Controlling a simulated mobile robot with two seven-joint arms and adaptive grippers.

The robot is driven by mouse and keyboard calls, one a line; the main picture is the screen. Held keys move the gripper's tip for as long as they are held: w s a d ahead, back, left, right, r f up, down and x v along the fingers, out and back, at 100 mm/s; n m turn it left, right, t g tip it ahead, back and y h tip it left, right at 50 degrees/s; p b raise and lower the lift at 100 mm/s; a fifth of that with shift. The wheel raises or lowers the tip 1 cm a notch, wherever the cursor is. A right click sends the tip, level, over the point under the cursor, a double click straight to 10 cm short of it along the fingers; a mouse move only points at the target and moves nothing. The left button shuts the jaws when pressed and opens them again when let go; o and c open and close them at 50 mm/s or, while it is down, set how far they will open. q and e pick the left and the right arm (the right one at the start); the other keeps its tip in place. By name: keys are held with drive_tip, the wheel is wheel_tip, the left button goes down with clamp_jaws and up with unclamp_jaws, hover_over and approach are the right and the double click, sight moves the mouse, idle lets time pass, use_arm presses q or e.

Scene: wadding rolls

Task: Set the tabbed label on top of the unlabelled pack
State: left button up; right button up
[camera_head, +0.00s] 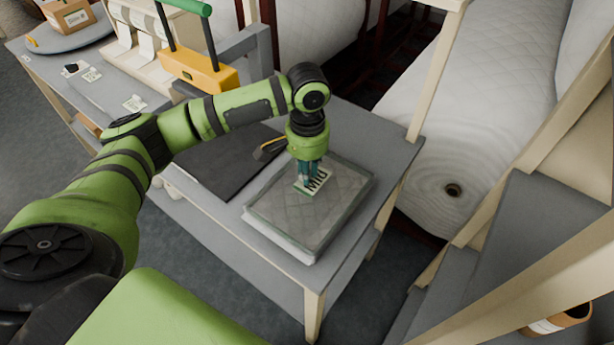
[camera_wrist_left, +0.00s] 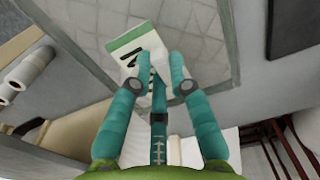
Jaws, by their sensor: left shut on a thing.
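The tabbed label (camera_head: 318,184) is a small white card with large dark lettering and a green edge. It also shows in the left wrist view (camera_wrist_left: 126,46). My left gripper (camera_head: 307,180) has teal fingers pointing down and is shut on the label. In the left wrist view the fingertips (camera_wrist_left: 160,78) meet around the label's near part and hide some of it. The pack (camera_head: 290,228) is a flat quilted slab in clear wrap on the grey table, directly below the gripper. The label is over its top; I cannot tell whether they touch. My right gripper is out of view.
A dark mat (camera_head: 215,168) lies left of the pack on the grey table (camera_head: 398,150). A yellow-handled tool (camera_head: 268,147) is close to the gripper. An orange device with a green handle (camera_head: 200,72) stands behind. Large white wadding rolls (camera_head: 470,95) lie to the right.

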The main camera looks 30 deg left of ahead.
use_arm(q)
wheel_tip(320, 180, down, 2)
drive_tip(key=shift+s+f+p, duration=0.1)
drive_tip(key=shift+f+p, duration=0.15)
drive_tip(key=shift+p, duration=0.05)
drive_tip(key=shift+f, duration=0.5)
drive_tip(key=o, duration=0.7)
drive_tip(key=shift+o, duration=0.2)
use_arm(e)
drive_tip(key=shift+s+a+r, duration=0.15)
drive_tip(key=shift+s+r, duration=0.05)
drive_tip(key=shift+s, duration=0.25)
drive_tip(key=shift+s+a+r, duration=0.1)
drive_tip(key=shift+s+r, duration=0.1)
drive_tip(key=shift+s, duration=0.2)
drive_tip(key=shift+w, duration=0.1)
use_arm(q)
wheel_tip(320, 180, up, 12)
drive_tip(key=shift+r+b, duration=0.15)
drive_tip(key=shift+b, duration=0.85)
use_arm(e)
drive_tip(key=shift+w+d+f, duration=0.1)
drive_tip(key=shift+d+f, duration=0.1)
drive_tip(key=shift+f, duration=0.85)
